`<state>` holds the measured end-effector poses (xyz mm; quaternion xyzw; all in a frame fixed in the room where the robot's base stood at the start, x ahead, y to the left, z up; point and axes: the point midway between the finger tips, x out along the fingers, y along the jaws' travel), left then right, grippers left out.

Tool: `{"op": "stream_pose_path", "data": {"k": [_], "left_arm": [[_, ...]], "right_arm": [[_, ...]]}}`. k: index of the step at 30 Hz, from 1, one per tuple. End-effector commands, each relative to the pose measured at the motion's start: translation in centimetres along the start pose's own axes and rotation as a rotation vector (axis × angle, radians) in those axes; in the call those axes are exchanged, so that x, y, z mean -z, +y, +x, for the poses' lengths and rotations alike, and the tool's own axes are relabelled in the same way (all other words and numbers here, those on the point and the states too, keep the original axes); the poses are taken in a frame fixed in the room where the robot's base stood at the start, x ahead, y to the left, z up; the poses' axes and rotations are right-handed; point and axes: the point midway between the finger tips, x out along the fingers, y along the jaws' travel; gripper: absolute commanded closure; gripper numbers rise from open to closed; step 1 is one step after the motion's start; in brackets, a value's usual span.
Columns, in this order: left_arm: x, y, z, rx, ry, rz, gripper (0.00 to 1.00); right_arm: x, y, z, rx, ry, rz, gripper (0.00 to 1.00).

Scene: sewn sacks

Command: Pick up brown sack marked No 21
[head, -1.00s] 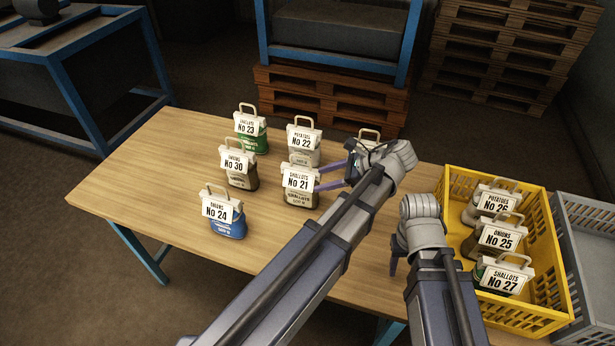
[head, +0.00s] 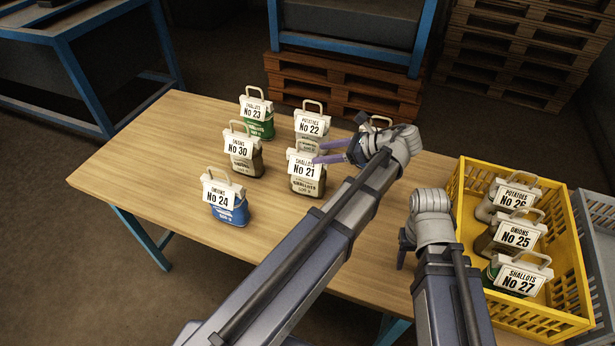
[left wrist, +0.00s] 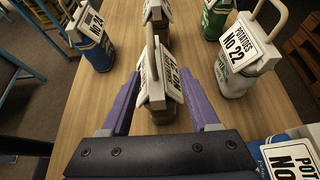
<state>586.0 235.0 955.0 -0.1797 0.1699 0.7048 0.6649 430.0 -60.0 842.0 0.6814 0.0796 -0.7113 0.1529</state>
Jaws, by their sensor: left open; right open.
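The brown sack No 21 (head: 308,184), marked Shallots, stands upright on the table with a white top, a carrying handle and a white tag. My left gripper (head: 321,154) is open, its purple fingers reaching in from the right at the sack's upper part. In the left wrist view, the sack's handle and top (left wrist: 152,75) stand between the two open fingers, with its tag seen edge-on. I cannot tell whether a finger touches it. My right gripper (head: 403,246) is open and empty near the table's right side, its fingers partly hidden by the arm.
Sacks No 22 (head: 311,126), No 23 (head: 257,117), No 30 (head: 243,155) and No 24 (head: 226,199) stand around it. Another sack (head: 380,120) is mostly hidden behind my left gripper. A yellow crate (head: 462,190) with several sacks is at the right, beside a grey crate (head: 597,230).

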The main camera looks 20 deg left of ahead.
Motion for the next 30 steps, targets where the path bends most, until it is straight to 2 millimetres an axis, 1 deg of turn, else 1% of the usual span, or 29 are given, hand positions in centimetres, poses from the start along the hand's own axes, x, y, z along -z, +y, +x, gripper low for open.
{"op": "stream_pose_path", "data": {"k": [5,7,13,15,17,24,30], "left_arm": [[0.0,0.1,0.4,0.001,0.000,0.000,0.38],[-0.1,0.2,1.0,0.000,0.000,-0.001,0.38],[-0.5,1.0,3.6,-0.001,0.000,-0.001,0.38],[-0.3,0.8,4.7,-0.001,0.000,-0.001,0.38],[-0.4,0.8,5.2,-0.001,0.000,-0.001,0.38],[-0.6,0.7,5.3,0.001,0.000,0.000,0.38],[-0.6,0.7,5.3,0.001,0.000,0.000,0.60]], "right_arm": [[0.0,0.0,0.2,0.000,0.000,0.000,0.50],[0.0,0.0,0.4,0.000,0.000,0.000,0.50],[0.1,-0.1,1.3,0.000,0.000,0.000,0.50],[0.1,-0.2,1.9,0.000,0.000,0.000,0.50],[0.1,-0.2,2.1,0.000,0.000,0.000,0.50],[0.1,-0.2,2.0,0.000,0.000,0.000,0.50],[0.1,-0.2,2.0,0.000,0.000,0.000,0.50]]}}
